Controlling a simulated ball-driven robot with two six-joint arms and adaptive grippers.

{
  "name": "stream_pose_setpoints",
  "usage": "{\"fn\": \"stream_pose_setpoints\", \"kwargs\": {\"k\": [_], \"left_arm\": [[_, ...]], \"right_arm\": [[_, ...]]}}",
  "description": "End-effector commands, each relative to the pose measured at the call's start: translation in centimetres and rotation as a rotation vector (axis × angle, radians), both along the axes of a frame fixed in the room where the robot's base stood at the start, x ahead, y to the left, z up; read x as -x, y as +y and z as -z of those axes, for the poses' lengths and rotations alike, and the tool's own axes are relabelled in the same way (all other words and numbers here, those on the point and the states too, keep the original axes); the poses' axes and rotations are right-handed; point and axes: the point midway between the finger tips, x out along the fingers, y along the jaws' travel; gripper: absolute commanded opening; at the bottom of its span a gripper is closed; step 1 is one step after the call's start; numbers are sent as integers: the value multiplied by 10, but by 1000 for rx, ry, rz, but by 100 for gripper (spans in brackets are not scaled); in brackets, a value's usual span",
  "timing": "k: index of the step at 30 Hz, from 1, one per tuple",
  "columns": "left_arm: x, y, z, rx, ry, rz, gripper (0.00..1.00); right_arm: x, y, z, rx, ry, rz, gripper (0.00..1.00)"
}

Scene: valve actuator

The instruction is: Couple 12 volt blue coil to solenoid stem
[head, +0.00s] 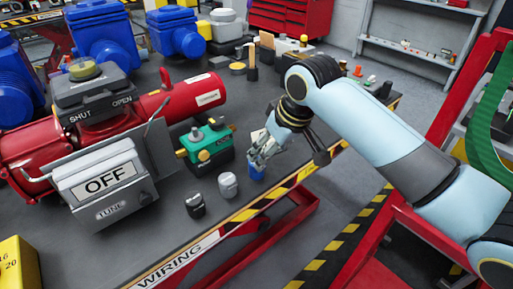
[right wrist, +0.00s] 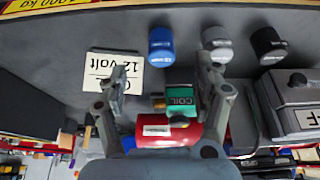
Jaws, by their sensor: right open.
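The blue coil (head: 257,173) stands on the table near its striped front edge, just below my right gripper (head: 262,150). In the right wrist view the blue coil (right wrist: 160,48) sits ahead of my right gripper (right wrist: 163,68), whose fingers are spread and empty. The blue coil is roughly in line with the gap between them. The green solenoid valve block (head: 206,147) with brass fittings stands left of the gripper; its COIL label shows in the right wrist view (right wrist: 180,103). Its stem is too small to make out clearly. My left gripper is not in view.
A grey coil (head: 228,184) and a black coil (head: 195,204) stand left of the blue one. A "12 volt" card (right wrist: 114,72) lies nearby. The red actuator (head: 190,97) and grey OFF box (head: 106,182) fill the left side.

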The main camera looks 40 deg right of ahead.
Motion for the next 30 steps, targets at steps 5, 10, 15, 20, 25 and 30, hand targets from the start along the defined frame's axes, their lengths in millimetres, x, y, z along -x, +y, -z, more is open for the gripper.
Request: {"fn": "stream_pose_setpoints", "kwargs": {"k": [5, 10, 15, 20, 25, 30], "left_arm": [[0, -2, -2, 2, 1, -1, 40], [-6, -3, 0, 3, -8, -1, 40], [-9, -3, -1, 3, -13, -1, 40], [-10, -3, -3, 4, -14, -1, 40], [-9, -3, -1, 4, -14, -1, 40], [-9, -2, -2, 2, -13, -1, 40]], "right_arm": [[-16, 0, 9, -8, 0, -1, 67], [-27, 1, 33, -7, -2, -2, 67], [-32, 2, 45, -7, -2, -3, 67], [-43, 5, 66, -7, -1, -2, 67], [-50, 6, 85, -6, -4, -2, 67], [-51, 6, 87, -5, -4, -3, 67]]}}
